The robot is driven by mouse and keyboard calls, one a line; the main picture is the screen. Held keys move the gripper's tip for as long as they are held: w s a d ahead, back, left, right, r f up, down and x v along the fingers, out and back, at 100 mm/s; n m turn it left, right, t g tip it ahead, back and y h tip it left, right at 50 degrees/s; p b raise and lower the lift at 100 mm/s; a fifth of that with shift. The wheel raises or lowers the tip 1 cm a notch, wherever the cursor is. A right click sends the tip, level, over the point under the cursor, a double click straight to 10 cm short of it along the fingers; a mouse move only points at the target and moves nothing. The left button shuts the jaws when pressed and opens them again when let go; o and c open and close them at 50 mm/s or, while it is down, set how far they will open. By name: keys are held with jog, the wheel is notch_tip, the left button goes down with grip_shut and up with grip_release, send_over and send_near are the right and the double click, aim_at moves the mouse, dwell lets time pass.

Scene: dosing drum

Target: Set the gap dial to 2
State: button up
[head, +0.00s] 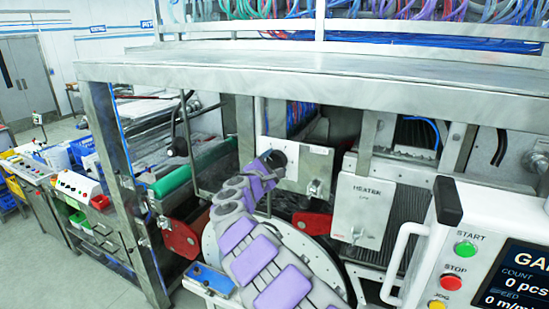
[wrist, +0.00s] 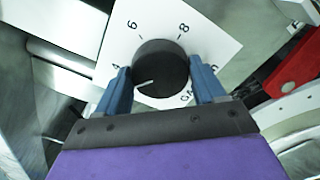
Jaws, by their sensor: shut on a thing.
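The gap dial (wrist: 163,70) is a round black knob with a white pointer line, on a white plate (wrist: 205,45) with black numbers. In the wrist view the plate is turned; 6 and 8 show above the knob, a partly hidden mark at the left looks like 4. The pointer is towards the lower left, near my left finger; any number there is hidden. My gripper (wrist: 163,88) has its blue fingers on either side of the knob and is shut on it. In the head view my gripper (head: 278,160) reaches the white plate (head: 292,180), the knob mostly hidden.
A metal shelf (head: 330,75) spans above the dial. A white HEATER box (head: 362,210) is to the right, a control panel (head: 490,255) at the far right. A red bracket (wrist: 297,68) is right of the dial. A large pale drum disc (head: 320,260) is below.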

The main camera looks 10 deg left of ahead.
jog(key=n+p, duration=0.1)
jog(key=n, duration=0.1)
jog(key=n+p, duration=0.1)
jog(key=shift+a+f+n, duration=0.15)
jog(key=shift+n, duration=0.25)
jog(key=n, duration=0.2)
jog(key=n+p, duration=0.1)
jog(key=n, duration=0.1)
jog(key=shift+s+f, duration=0.1)
jog(key=shift+f, duration=0.1)
jog(key=shift+r+n, duration=0.15)
jog(key=shift+n, duration=0.85)
jog(key=shift+r, duration=0.2)
jog(key=o, duration=0.7)
jog(key=shift+c, duration=0.2)
jog(key=o, duration=0.4)
jog(key=shift+a+f, duration=0.1)
jog(key=shift+a, duration=0.1)
